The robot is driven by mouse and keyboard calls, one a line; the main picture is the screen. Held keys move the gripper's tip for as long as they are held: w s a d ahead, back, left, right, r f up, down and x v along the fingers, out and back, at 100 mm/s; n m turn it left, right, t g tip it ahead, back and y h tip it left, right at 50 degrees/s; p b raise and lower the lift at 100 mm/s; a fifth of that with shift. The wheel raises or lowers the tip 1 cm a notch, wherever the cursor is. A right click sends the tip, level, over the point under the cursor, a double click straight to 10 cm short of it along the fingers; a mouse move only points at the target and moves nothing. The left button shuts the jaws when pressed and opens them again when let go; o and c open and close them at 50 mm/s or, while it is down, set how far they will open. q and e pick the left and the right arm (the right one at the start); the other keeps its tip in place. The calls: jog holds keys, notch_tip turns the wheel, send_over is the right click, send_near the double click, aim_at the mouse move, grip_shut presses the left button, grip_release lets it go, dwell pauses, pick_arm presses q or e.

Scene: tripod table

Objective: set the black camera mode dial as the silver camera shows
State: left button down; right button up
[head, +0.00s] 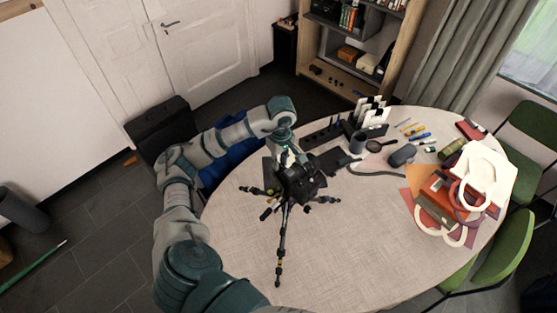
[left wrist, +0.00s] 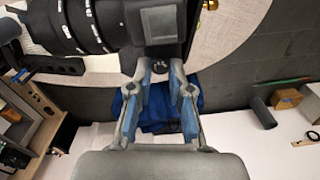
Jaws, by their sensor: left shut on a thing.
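The black camera (head: 302,184) sits on a black tripod (head: 281,245) that stands on the round table. In the left wrist view its body (left wrist: 160,22) and large lens (left wrist: 72,24) fill the top. My left gripper (head: 291,160) reaches the camera from behind. In the left wrist view its fingertips (left wrist: 161,70) are closed around a small dark round dial (left wrist: 160,69) at the camera's edge. The dial's markings cannot be read. I cannot pick out the silver camera in either view. My right gripper is in neither view.
The round table (head: 350,255) is clear at the front. A pile of orange and white items (head: 460,195) covers the right side. Green chairs (head: 503,250) stand at the right.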

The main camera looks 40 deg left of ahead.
pick_arm(q)
jog(key=shift+d+r+n, duration=0.1)
jog(key=shift+d+n, duration=0.2)
jog(key=shift+d, duration=0.3)
jog(key=shift+n, duration=0.3)
jog(key=shift+a+n+b, duration=0.3)
jog(key=shift+n+b, duration=0.15)
jog(key=shift+n, duration=0.25)
jog(key=shift+a+f+n, duration=0.2)
jog(key=shift+a+n, duration=0.15)
jog(key=shift+n, duration=0.55)
jog(key=shift+d+r+n, duration=0.1)
jog(key=shift+d+n, duration=0.05)
jog(key=shift+n, duration=0.15)
jog(key=shift+d+r+n+b, duration=0.1)
jog(key=shift+d+n+b, duration=0.15)
jog(key=shift+n+b, duration=0.05)
jog(key=shift+d, duration=0.1)
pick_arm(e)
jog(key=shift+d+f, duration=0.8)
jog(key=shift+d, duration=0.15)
